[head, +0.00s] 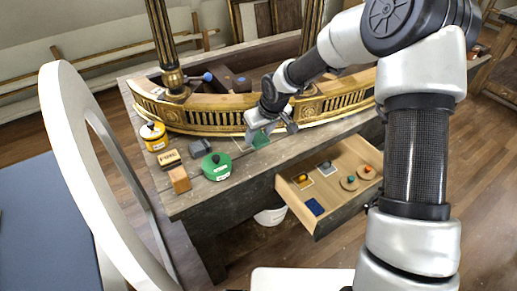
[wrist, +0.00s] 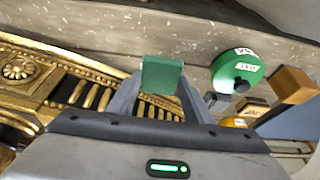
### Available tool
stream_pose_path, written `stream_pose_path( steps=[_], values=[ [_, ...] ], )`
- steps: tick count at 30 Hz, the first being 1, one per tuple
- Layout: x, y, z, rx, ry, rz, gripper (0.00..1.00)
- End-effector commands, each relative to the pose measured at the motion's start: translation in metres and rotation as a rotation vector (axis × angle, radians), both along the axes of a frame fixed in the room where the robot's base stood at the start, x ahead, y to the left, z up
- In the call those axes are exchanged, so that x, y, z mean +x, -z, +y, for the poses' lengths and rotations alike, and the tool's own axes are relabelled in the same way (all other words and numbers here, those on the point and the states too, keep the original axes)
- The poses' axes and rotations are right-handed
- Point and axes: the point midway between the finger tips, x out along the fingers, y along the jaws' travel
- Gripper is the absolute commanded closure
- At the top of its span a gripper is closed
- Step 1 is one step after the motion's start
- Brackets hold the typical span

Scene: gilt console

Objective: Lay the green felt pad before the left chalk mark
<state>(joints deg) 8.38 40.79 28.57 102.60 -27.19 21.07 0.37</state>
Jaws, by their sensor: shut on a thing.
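My gripper (head: 270,131) is shut on the green felt pad (head: 260,139), just in front of the gilt rail over the workbench top. In the wrist view the pad (wrist: 161,77) stands upright between the two grey fingers (wrist: 158,97). I cannot tell whether its lower edge touches the bench. A faint pale line shows on the bench just left of the pad in the head view. I cannot make out clearly which chalk mark it is.
A gilt curved rail (head: 215,122) runs along the bench. A green tin (head: 217,166), a yellow tin (head: 154,136) and small wooden blocks (head: 179,180) stand at the left. An open drawer (head: 337,207) juts from the front, holding several small things. The bench front strip is partly clear.

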Motion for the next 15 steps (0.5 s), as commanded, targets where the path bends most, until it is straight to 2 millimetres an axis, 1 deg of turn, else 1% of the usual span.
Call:
stream_pose_path(
  steps=[1,7,12,15],
  values=[
    [-0.001,0.008,0.001,0.000,-0.002,0.002,0.75],
    [0.000,0.024,0.000,-0.001,0.000,0.001,0.75],
    [-0.001,0.048,0.001,0.000,0.000,0.002,0.75],
    [0.000,0.055,0.000,0.000,0.001,0.000,0.75]
  ],
)
